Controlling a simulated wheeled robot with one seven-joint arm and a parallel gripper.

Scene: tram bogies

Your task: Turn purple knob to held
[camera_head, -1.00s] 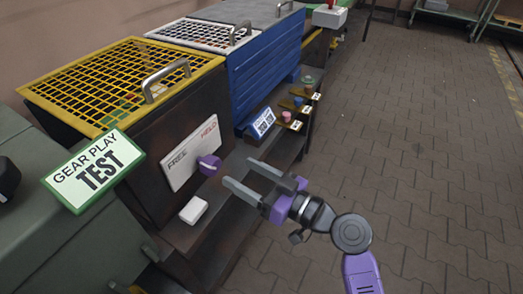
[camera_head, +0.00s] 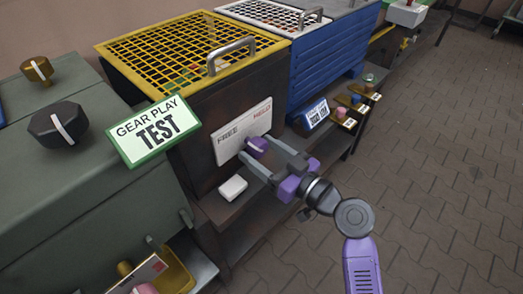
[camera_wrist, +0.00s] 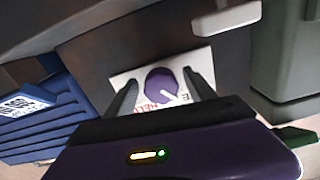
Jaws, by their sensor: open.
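The purple knob (camera_head: 257,146) sits on a white plate (camera_head: 228,143) marked FREE at the left and HELD in red at the right. The plate is on the front of a dark box with a yellow mesh top. My gripper (camera_head: 258,157) is open, with its grey fingers reaching to the knob. In the wrist view, the knob (camera_wrist: 161,85) shows between the two open fingers (camera_wrist: 161,97), with a pale pointer line on its face. I cannot tell whether the fingers touch it. The line points away from HELD in the wrist view.
A small white block (camera_head: 233,187) lies on the ledge below the plate. A blue slatted box (camera_head: 325,62) stands to the right, with several small knobs on brackets (camera_head: 344,122). A GEAR PLAY TEST sign (camera_head: 154,130) stands left. The paved floor (camera_head: 440,180) at the right is clear.

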